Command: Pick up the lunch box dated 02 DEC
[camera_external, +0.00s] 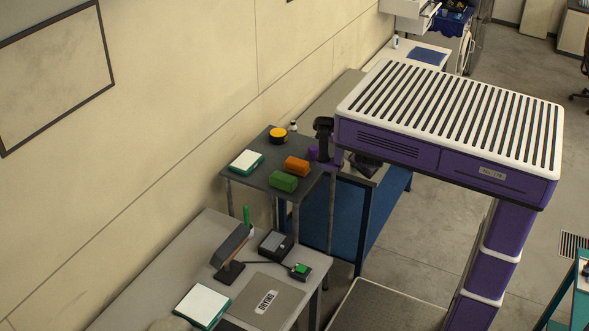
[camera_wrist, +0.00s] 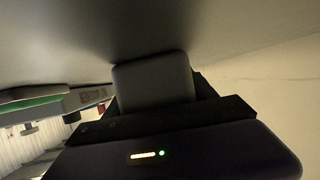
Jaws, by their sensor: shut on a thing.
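My gripper (camera_external: 318,158) is low at the right edge of a dark raised table, partly hidden behind my own body. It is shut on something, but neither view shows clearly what. An orange box (camera_external: 297,166) lies just left of it, and a green box (camera_external: 283,182) lies in front of the orange one. A white-topped green box (camera_external: 246,161) lies at the table's left. I can read no date on any of them. In the wrist view, a grey block (camera_wrist: 155,82) fills the middle, with small unreadable marks on a surface to its left.
A black round thing with a yellow top (camera_external: 278,135) stands on the dark table (camera_external: 262,179). The lower front table (camera_external: 215,240) carries a scanner-like stand (camera_external: 232,252), small devices and another white-topped green box (camera_external: 202,305). The wall runs close behind.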

